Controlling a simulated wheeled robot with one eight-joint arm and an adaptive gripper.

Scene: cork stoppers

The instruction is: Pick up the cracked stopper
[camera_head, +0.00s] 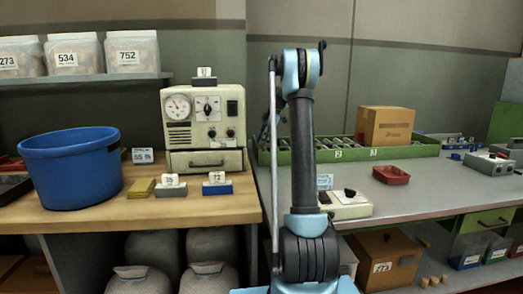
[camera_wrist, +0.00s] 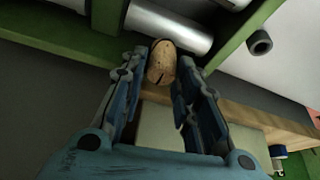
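A tan cork stopper (camera_wrist: 161,62) with a dark mark like a crack near its lower end is in the upper middle of the wrist view. My gripper (camera_wrist: 163,60) has one blue-grey finger on each side of it. The fingertips lean inward and seem to touch both sides of the stopper, so the gripper looks shut on it. In the head view my arm stands in the middle and hides my gripper and the stopper.
Metal rollers (camera_wrist: 168,26) and green rails lie just beyond the fingertips. In the head view a green roller tray (camera_head: 400,152) holds a cardboard box (camera_head: 386,126). A red tray (camera_head: 391,175) and a blue tub (camera_head: 70,170) stand on the benches. Cork-coloured pieces (camera_head: 434,281) lie low at right.

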